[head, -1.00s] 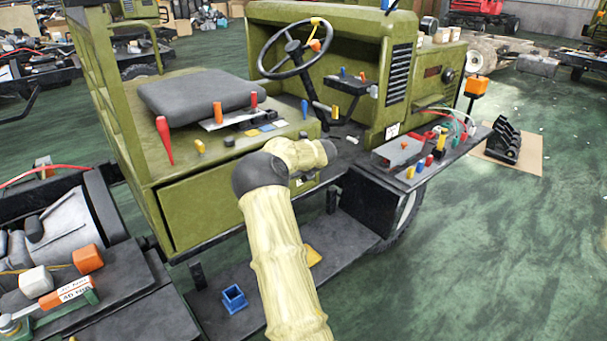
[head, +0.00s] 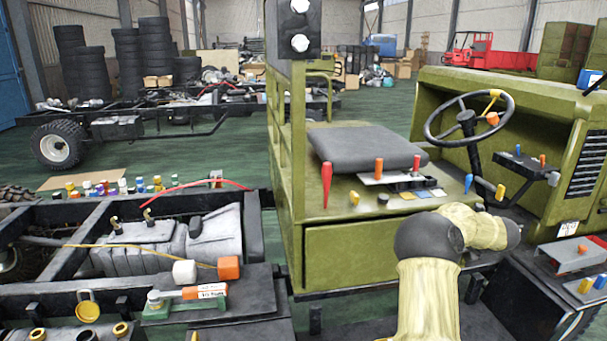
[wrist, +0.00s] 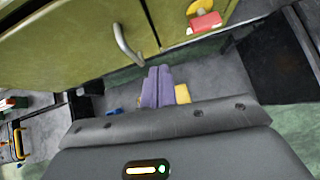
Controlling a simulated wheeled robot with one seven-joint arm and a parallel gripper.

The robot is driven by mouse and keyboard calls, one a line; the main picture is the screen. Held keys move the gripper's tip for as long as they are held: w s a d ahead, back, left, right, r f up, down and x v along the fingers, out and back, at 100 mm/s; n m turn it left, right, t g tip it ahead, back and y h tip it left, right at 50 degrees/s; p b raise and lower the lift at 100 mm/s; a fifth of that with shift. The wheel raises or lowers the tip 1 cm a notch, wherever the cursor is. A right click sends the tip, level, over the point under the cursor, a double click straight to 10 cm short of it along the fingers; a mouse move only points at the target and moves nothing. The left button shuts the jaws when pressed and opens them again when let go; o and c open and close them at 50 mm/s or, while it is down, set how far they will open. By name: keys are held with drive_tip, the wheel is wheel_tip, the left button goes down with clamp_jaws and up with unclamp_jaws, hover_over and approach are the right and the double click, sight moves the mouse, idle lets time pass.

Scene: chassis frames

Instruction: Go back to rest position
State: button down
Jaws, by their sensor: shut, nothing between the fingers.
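My arm (head: 430,290), in a pale yellow sleeve with a dark joint, rises from the bottom of the head view and bends over beside the green vehicle (head: 370,250). My gripper is hidden in the head view. In the wrist view my gripper (wrist: 157,88) shows two purple-grey fingers pressed together with nothing between them. They point over a grey step (wrist: 215,84), below a green panel with a metal handle (wrist: 126,45). A yellow thing (wrist: 182,94) shows just behind the fingers.
The vehicle's seat (head: 365,146), levers and steering wheel (head: 468,117) stand close beyond my arm. An open chassis with a grey engine (head: 170,245) is on the left. An orange-ended tool (head: 205,291) lies on its dark plate. Stacked tyres (head: 90,75) stand far back.

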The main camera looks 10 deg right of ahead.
drive_tip(key=s+a+r+m+t+h+p, duration=0.1)
drive_tip(key=a+r+m+h+p, duration=0.1)
drive_tip(key=a+r+m, duration=0.5)
drive_tip(key=a+r+m+t+h+p, duration=0.15)
drive_tip(key=a+m, duration=0.35)
drive_tip(key=m, duration=0.6)
drive_tip(key=s+a+f+m+g+y+p, duration=0.2)
drive_tip(key=s+a+m+g, duration=0.2)
drive_tip(key=s+a+m, duration=0.4)
drive_tip(key=s+a+f+m+g+y+p, duration=0.1)
drive_tip(key=s+a+m+g, duration=0.4)
drive_tip(key=s+a, duration=1.2)
drive_tip(key=a+m+y+p, duration=0.1)
drive_tip(key=a+m+p, duration=0.1)
drive_tip(key=m, duration=0.1)
drive_tip(key=shift+s+a+f+m, duration=0.3)
drive_tip(key=shift+s+a+f, duration=0.05)
drive_tip(key=shift+s, duration=0.05)
drive_tip(key=shift+y, duration=0.25)
